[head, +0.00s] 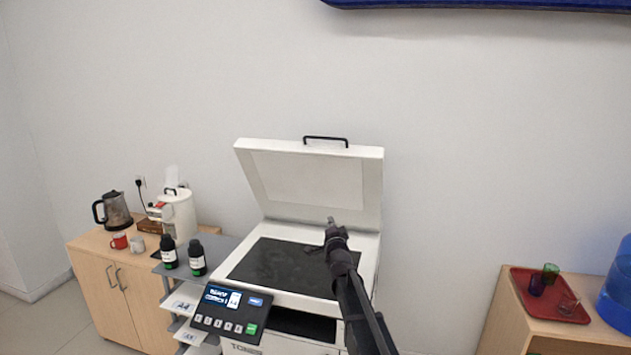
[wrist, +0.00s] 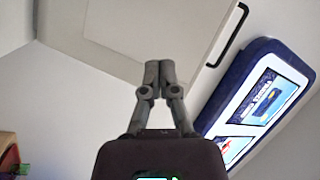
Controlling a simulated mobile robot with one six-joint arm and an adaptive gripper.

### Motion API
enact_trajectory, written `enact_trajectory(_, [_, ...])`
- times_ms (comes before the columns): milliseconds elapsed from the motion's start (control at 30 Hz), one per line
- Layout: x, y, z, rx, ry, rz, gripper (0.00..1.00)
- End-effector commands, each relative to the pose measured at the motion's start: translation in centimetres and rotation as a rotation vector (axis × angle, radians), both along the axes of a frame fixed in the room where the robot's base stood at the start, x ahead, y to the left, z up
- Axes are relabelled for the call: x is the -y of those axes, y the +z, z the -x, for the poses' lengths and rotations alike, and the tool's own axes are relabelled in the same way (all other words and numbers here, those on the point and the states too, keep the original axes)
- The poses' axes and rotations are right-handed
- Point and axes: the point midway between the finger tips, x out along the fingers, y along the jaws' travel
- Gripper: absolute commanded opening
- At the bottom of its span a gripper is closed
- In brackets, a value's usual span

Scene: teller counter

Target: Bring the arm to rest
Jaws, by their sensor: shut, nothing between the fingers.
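My gripper (head: 331,226) is raised in front of the copier, and in the head view it overlaps the right part of the dark scanning glass (head: 285,265). In the wrist view my gripper (wrist: 159,72) has its two fingertips together, with nothing held between them. The copier's white lid (head: 315,180) stands open, tilted back toward the wall, with a black handle (head: 325,138) on its top edge. The lid also shows in the wrist view (wrist: 120,35). My arm comes up from the lower right of the head view.
A wooden cabinet (head: 120,300) at left bears a kettle (head: 115,212), cups and a white appliance. Two dark bottles stand on a grey shelf (head: 222,250) beside the copier. At right, a wooden cabinet holds a red tray (head: 525,288) with glasses and a blue container (head: 618,290).

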Motion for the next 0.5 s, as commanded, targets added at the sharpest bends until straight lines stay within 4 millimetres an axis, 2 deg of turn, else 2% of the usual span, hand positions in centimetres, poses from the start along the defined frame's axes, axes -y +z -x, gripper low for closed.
enact_trajectory(33, [0.2, -1.1, 1.3, -0.050, 0.014, 0.040, 0.00])
enact_trajectory(267, [1.0, -6.3, 5.5, -0.295, 0.095, 0.248, 0.00])
enact_trajectory(500, [2.6, -11.6, 11.4, -0.551, 0.192, 0.451, 0.00])
